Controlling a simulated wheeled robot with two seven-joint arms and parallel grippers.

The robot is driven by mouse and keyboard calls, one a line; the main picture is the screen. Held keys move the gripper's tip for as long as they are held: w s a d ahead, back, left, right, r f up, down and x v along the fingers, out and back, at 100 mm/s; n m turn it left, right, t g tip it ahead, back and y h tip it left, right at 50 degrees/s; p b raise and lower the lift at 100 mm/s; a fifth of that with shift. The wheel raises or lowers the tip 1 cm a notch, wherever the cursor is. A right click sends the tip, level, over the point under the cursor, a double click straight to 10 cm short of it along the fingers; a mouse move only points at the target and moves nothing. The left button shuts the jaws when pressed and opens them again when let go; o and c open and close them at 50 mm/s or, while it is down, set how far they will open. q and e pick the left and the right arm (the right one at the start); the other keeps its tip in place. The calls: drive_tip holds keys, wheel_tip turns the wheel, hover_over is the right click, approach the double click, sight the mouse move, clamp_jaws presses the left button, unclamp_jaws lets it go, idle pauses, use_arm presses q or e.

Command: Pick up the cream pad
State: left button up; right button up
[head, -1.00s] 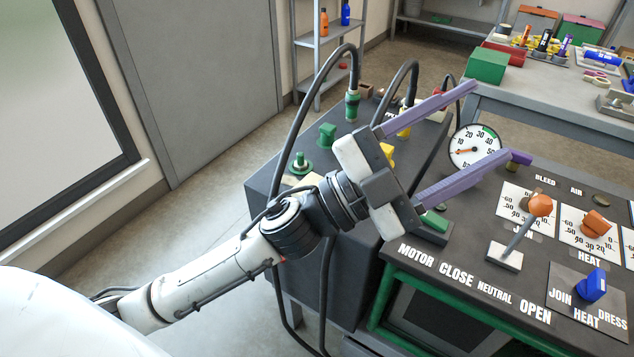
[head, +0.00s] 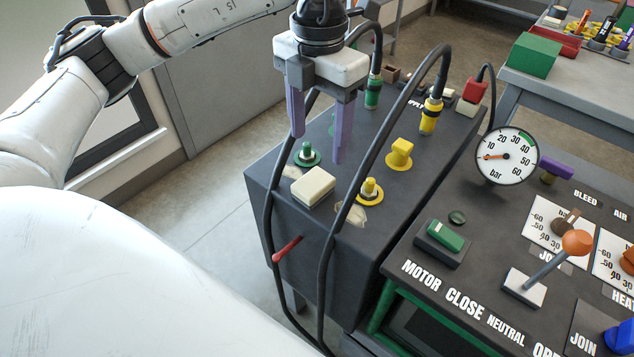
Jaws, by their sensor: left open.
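The cream pad (head: 313,187) is a small pale block lying on the front left of the dark box top (head: 398,208). My left gripper (head: 318,148) points down with two purple fingers apart and empty. In the picture its fingertips are just above and behind the pad, and I see no contact. The height of the fingers over the box top is hard to tell. My right gripper does not show.
A green fitting (head: 306,153) and a yellow fitting (head: 369,190) stand close around the pad. Black hoses arch over the box, one passing right of the pad. A red lever (head: 287,249) sticks out of the box front. A pressure gauge (head: 506,156) stands to the right.

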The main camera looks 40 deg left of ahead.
sight(315, 180)
use_arm(q)
wheel_tip(315, 180, down, 3)
drive_tip(key=shift+s+f, duration=0.1)
drive_tip(key=shift+s, duration=0.05)
drive_tip(key=f, duration=0.2)
drive_tip(key=s+f, duration=0.1)
drive_tip(key=f, duration=0.1)
drive_tip(key=shift+f, duration=0.1)
drive_tip(key=shift+w+f, duration=0.1)
drive_tip(key=shift+f, duration=0.45)
drive_tip(key=c, duration=1.1)
drive_tip(key=shift+r, duration=5.05)
drive_tip(key=shift+c, duration=0.3)
